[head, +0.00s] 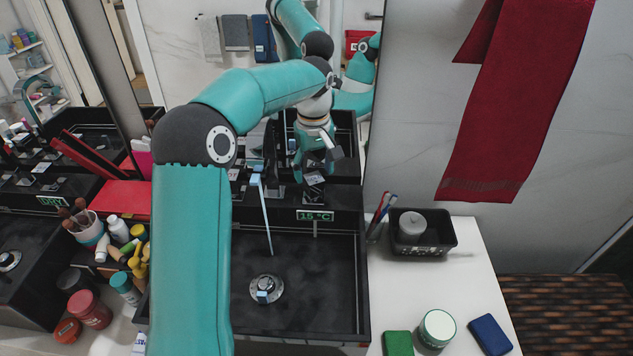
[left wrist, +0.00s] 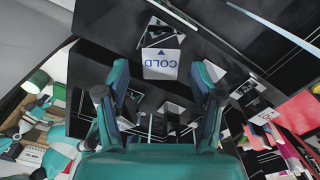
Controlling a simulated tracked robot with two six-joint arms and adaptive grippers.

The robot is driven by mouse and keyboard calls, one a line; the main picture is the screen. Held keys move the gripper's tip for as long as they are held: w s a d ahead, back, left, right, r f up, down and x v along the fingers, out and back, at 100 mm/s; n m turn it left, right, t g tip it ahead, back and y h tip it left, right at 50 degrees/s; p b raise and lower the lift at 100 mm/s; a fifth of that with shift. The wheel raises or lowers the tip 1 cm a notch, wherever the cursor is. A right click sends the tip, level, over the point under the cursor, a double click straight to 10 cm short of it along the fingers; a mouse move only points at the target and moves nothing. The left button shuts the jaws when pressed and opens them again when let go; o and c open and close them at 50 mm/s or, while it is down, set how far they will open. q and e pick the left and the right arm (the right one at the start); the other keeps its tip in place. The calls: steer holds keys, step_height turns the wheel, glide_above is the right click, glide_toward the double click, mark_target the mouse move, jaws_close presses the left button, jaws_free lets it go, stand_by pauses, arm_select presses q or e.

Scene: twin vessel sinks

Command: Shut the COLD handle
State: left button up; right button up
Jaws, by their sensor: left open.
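The COLD handle (left wrist: 160,63) shows in the left wrist view as a dark block with a white face, blue COLD lettering and a blue arrow. It lies between and just beyond the two fingertips of my left gripper (head: 319,165), which is open; I see no contact. In the head view the gripper reaches down at the back of the right black sink (head: 310,275), and its fingers partly hide the handle there. A thin pale stream of water (head: 265,220) falls from the spout (head: 256,180) towards the drain (head: 266,289). My right gripper is not in view.
A display (head: 315,216) reads 15 °C. A black tray (head: 424,232) and toothbrushes (head: 382,212) stand right of the sink. Bottles and jars (head: 90,308) crowd its left side. A mirror behind reflects my arm. A red towel (head: 515,100) hangs at right.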

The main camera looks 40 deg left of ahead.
mark_target(314, 177)
arm_select(q)
steer(key=shift+f, duration=1.8)
steer(key=c, duration=1.1)
steer(key=m+p, duration=0.1)
steer(key=m, duration=0.4)
steer(key=shift+m, duration=0.3)
steer(key=shift+c, duration=0.2)
steer(key=o, duration=1.1)
steer(key=shift+w, duration=0.1)
steer(key=shift+o, duration=0.2)
